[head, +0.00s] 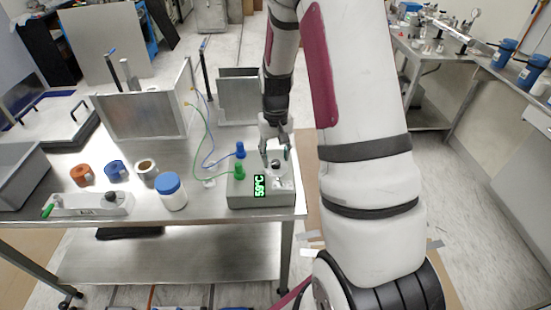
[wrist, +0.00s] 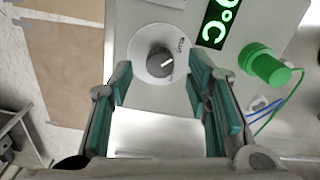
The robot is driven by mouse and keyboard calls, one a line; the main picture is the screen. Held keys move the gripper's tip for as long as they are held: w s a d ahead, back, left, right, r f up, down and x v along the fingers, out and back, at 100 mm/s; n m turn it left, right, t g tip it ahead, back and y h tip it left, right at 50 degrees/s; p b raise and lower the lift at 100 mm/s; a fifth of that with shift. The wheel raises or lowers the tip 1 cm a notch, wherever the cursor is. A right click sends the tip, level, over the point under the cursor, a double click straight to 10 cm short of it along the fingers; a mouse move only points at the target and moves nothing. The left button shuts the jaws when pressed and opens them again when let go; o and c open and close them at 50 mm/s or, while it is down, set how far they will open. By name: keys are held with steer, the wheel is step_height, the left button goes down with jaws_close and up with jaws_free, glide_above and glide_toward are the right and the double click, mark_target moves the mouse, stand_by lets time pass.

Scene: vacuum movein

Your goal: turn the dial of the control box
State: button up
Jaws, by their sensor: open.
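The control box (head: 249,196) is a grey box near the front right corner of the metal table. Its green display reads 59°C in the head view. The dial (wrist: 160,61) is a dark grey knob with a white pointer mark, set on a round white scale plate (wrist: 145,72). In the head view the dial (head: 276,164) is partly hidden by my gripper. My gripper (wrist: 157,82) is open above the box. In the wrist view its two teal-padded fingers lie left and right of the dial, with gaps to it.
A green plug (head: 239,170) and a blue plug (head: 240,150) with cables stand on the left of the box. A white jar with a blue lid (head: 171,192), tape rolls (head: 115,169) and metal panels (head: 140,112) stand farther left. The table's right edge is close to the box.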

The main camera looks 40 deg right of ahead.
mark_target(275, 162)
step_height(275, 162, up, 10)
steer(key=shift+r, duration=0.15)
stand_by(0.7)
steer(key=s+a+r+n+t, duration=0.25)
steer(key=s+a+r, duration=0.45)
steer(key=a+r, duration=0.55)
steer(key=s+a+r+n+t, duration=0.1)
steer(key=s+a+r, duration=0.1)
steer(key=s, duration=0.4)
steer(key=s+a+r+n+t, duration=0.1)
steer(key=s+a+r+t, duration=0.1)
steer(key=s, duration=0.4)
steer(key=shift+s+a+r, duration=0.25)
steer(key=shift+a+r, duration=0.55)
steer(key=shift+r, duration=0.1)
steer(key=shift+w, duration=0.1)
